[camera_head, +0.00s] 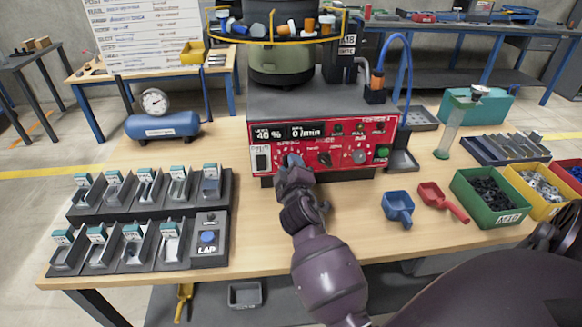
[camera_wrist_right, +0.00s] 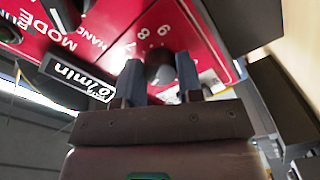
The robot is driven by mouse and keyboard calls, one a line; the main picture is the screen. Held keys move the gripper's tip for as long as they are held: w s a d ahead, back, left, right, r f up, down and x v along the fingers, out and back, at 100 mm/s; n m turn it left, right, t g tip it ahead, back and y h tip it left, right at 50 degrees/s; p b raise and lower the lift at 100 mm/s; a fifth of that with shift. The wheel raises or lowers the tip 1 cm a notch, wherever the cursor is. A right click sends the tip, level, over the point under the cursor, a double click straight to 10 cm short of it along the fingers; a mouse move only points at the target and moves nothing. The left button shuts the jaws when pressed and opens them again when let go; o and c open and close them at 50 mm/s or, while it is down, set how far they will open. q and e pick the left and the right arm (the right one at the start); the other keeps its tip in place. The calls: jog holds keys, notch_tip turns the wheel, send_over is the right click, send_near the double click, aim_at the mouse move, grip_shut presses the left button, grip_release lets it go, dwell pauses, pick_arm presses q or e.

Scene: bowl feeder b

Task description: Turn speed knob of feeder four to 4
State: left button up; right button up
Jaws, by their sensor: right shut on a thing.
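The feeder's red control panel (camera_head: 330,145) faces me on the front of a dark grey box under the round bowl (camera_head: 280,60). Its display reads 40 % and 0/min. My right gripper (camera_head: 292,161) is at the left-middle of the panel, below the SPEED label, and hides the knob there in the head view. In the right wrist view the dark speed knob (camera_wrist_right: 160,68) sits between the two fingers of my right gripper (camera_wrist_right: 160,78), which is shut on it. White scale digits show around the knob; its pointer is not clear. My left gripper is not in view.
More knobs and a green button (camera_head: 383,152) are on the panel's right side. Blue (camera_head: 398,206) and red (camera_head: 440,198) scoops lie to the right, near a green bin (camera_head: 490,200). Sample racks (camera_head: 140,220) fill the left. A blue air tank (camera_head: 163,125) stands behind them.

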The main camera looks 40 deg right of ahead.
jog(key=o, duration=0.9)
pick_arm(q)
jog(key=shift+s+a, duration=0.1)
pick_arm(e)
jog(key=shift+o, duration=0.2)
